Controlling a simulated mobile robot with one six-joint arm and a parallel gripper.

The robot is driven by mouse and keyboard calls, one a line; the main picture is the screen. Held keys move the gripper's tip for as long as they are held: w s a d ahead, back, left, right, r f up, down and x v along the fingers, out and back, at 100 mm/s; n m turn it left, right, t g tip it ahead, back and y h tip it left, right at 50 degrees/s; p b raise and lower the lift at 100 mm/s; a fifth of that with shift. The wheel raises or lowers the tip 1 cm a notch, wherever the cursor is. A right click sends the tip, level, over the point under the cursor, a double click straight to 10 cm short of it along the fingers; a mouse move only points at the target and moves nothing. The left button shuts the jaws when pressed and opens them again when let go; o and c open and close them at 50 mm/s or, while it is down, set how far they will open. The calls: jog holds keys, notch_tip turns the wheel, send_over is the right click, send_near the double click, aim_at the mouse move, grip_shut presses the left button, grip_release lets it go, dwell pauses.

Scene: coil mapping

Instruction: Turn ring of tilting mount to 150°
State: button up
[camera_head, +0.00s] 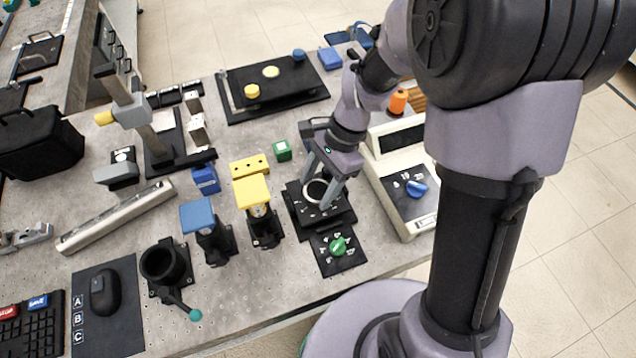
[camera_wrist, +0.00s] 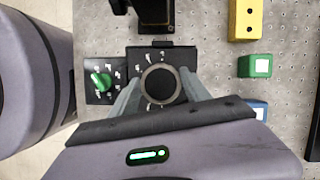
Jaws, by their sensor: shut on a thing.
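The tilting mount (camera_head: 329,213) is a black block on the bench, with a grey ring (camera_head: 317,190) on its top face and white marks around it. In the wrist view the ring (camera_wrist: 160,68) is round, with a dark centre. My gripper (camera_head: 327,193) reaches down over the mount from above. In the wrist view its two fingers (camera_wrist: 160,85) stand on either side of the ring and are shut on it. The marks around the ring are too small to read, so its angle cannot be told.
A black panel with a green knob (camera_head: 338,246) lies beside the mount. A beige box with a blue knob (camera_head: 416,188) stands to the right. Yellow-topped (camera_head: 251,190) and blue-topped (camera_head: 197,214) posts stand to the left. A green cube (camera_head: 282,151) lies behind.

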jog(key=n+p, duration=0.2)
jog(key=shift+r+g+h+p, duration=0.25)
jog(key=shift+g+h+p, duration=0.05)
jog(key=shift+g, duration=0.1)
jog(key=n+g+h+p, duration=0.1)
jog(key=n+p, duration=0.2)
jog(key=n, duration=0.1)
jog(key=n+h+p, duration=0.1)
jog(key=n+p, duration=0.1)
jog(key=n+h+p, duration=0.1)
jog(key=n, duration=0.2)
jog(key=shift+w+a+f+g+p, duration=0.1)
jog(key=shift+f+g+p, duration=0.05)
jog(key=shift+g+p, duration=0.2)
jog(key=shift+n, duration=0.3)
jog(key=o, duration=1.4)
